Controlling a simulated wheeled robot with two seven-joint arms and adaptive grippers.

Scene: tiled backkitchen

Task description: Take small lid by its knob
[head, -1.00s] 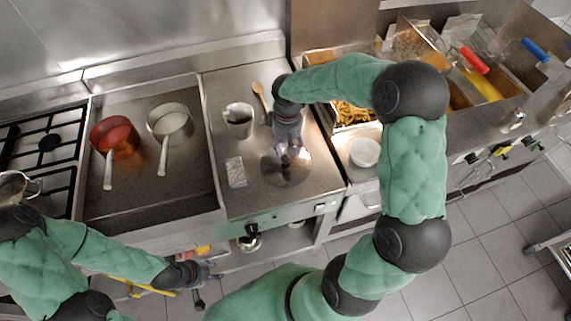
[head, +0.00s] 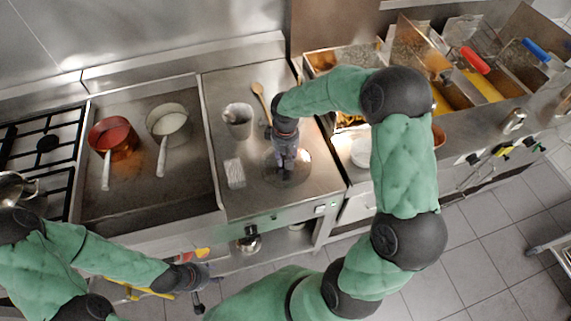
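The small lid (head: 298,178) is a round shiny metal disc lying on the steel worktop (head: 250,195), right of the middle. My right gripper (head: 287,170) points down over the middle of the lid. It hides the knob and most of the lid's centre. Its fingertips are seen from above, so I cannot tell whether they are closed on the knob. My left gripper (head: 208,274) is low in front of the counter, away from the lid, with its fingers apart and nothing seen between them.
A metal beaker (head: 238,121), a wooden spoon (head: 259,92) and a small clear block (head: 235,173) lie near the lid. Red (head: 118,139) and white (head: 168,121) saucepans stand to the left. A white bowl (head: 360,152) and fryer baskets are to the right, partly behind my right arm.

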